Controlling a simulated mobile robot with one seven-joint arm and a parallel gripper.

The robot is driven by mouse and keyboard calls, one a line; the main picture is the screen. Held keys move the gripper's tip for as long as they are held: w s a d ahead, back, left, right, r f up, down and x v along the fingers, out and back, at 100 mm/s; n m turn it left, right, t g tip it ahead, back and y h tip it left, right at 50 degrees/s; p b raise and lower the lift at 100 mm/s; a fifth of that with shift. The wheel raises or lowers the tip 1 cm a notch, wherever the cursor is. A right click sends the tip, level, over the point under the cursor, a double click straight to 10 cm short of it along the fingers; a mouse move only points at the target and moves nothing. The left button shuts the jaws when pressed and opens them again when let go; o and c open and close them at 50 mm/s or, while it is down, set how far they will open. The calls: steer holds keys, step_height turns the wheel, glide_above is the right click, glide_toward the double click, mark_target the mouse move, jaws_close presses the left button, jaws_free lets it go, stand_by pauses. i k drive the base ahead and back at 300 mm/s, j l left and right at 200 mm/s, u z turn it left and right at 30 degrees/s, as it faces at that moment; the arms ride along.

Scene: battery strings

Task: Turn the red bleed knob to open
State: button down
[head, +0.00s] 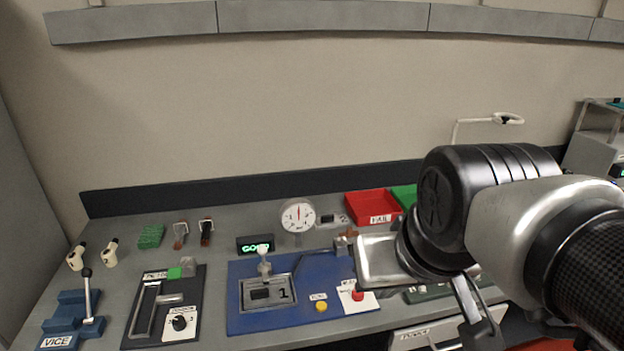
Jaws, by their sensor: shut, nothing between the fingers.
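The red bleed knob (357,295) sits on a small white plate (367,305) at the right front of the blue panel (245,320). The plate's label is too small to read, and I cannot tell the knob's exact angle. My gripper (482,328) hangs at the lower right, well to the right of the knob and apart from it. It is shut and empty. My arm hides part of the bench behind it.
On the blue panel are a yellow button (321,306) and a clamp fixture (264,265). A round gauge (298,215) stands behind it. Left are a black panel (135,338) and a blue vice (72,310). A red tray (370,204) lies at the back.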

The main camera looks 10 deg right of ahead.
mark_target(360, 296)
steer(key=l, duration=0.25)
steer(key=i+l+u, duration=0.15)
steer(key=u, duration=0.3)
steer(key=i+l+u, duration=0.2)
steer(key=u, duration=0.25)
steer(key=k+j+z, duration=0.15)
steer(key=i+l, duration=0.05)
